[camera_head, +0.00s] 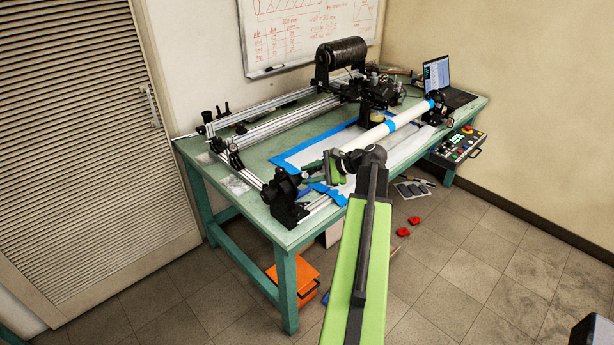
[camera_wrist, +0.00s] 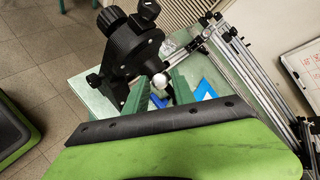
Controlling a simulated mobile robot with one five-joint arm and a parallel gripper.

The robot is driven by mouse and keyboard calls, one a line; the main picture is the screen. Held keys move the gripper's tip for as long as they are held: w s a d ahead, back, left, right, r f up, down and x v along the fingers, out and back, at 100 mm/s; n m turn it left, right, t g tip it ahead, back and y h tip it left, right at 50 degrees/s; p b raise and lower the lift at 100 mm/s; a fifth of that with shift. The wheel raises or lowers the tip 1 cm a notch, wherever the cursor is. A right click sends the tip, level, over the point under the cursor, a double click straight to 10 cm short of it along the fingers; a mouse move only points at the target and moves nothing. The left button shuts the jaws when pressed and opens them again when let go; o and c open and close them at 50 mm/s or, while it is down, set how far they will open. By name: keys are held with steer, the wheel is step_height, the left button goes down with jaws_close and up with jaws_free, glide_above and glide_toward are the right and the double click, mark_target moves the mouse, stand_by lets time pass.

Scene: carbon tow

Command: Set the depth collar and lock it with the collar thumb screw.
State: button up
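I cannot pick out the depth collar or its thumb screw for certain. A black chuck-like unit with knobs (camera_head: 284,190) stands at the near end of the bench's winding frame; it also shows in the wrist view (camera_wrist: 128,42). A small pale round end (camera_wrist: 160,81) shows in front of it. My gripper (camera_head: 312,170) is over the near part of the bench, to the right of this unit. In the wrist view my gripper's green fingers (camera_wrist: 158,90) stand apart, on either side of the pale end in the picture. I see nothing held; contact cannot be told.
A green bench (camera_head: 262,155) carries aluminium rails (camera_head: 270,117) and a white tube with blue tape bands (camera_head: 408,117). A black spool (camera_head: 341,57) and laptop (camera_head: 437,75) are at the back. A control box (camera_head: 463,146) hangs at the right edge. An orange crate (camera_head: 296,284) sits below.

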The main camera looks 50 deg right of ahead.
steer(key=shift+s+r, duration=0.2)
steer(key=p+v, duration=0.9)
steer(key=v, duration=0.7)
steer(key=shift+s+d, duration=0.2)
steer(key=shift+s, duration=0.15)
steer(key=shift+r, duration=0.15)
